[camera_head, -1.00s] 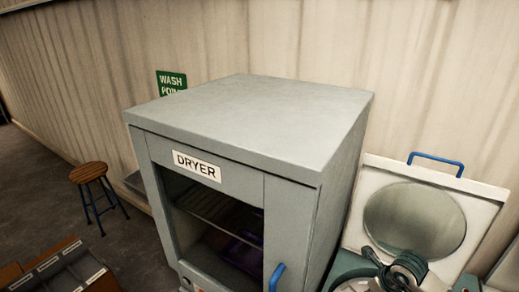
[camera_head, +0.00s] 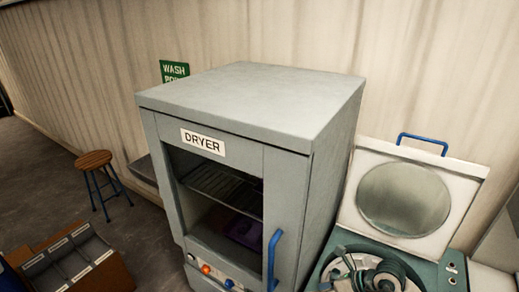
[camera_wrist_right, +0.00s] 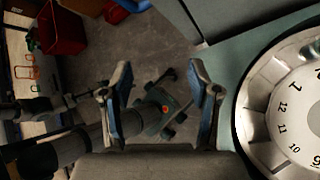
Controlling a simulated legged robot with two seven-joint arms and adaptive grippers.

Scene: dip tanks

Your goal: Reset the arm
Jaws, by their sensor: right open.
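In the wrist view my right gripper (camera_wrist_right: 163,90) is open, its two blue-padded fingers well apart with nothing between them. A round pale rotor with numbers (camera_wrist_right: 293,122) lies just to its right, apart from the fingers. My left gripper does not show in the head view. Dark arm links of mine cross the lower left of the wrist view, without a clear gripper.
A grey dryer (camera_head: 250,95) with a blue handle (camera_head: 273,260) stands in the middle, a purple item (camera_head: 243,232) inside. The raised lid (camera_head: 403,198) is right of it. A stool (camera_head: 95,160) and a sectioned box (camera_head: 70,262) are left. A red bin (camera_wrist_right: 62,30) shows in the wrist view.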

